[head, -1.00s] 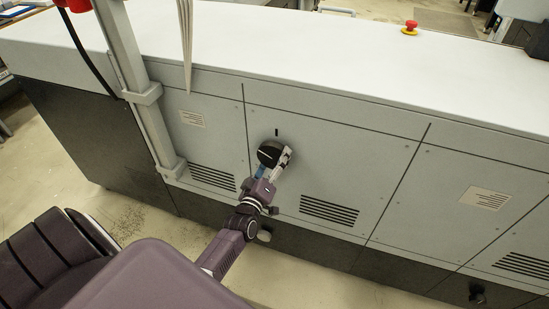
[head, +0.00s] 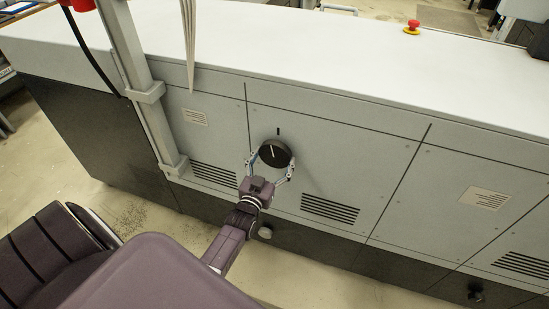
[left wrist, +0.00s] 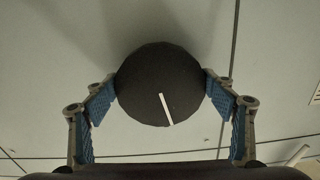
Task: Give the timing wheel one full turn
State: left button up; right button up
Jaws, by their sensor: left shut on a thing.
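The timing wheel is a round black knob (head: 275,153) on the grey front panel of the machine. It also shows in the left wrist view (left wrist: 150,75). A white line on its face points up and slightly left in the head view. A short dark mark (head: 278,131) is on the panel just above the wheel. My left gripper (head: 271,166) comes from below and is shut on the wheel. In the left wrist view its blue-padded fingers (left wrist: 162,92) press on the wheel's two sides. My right gripper is not in view.
Slotted vents (head: 329,209) lie below the wheel, with labels (head: 484,198) on the panels. A grey post (head: 146,95) stands to the left. A red stop button (head: 412,26) sits on the white top (head: 330,55). The panel around the wheel is clear.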

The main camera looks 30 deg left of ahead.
pick_arm(q)
jog(key=shift+f+m, duration=0.1)
jog(key=shift+m, duration=0.9)
jog(key=shift+a, duration=0.1)
jog(key=o, duration=1.1)
jog(key=shift+o, duration=0.2)
jog(key=v, duration=1.2)
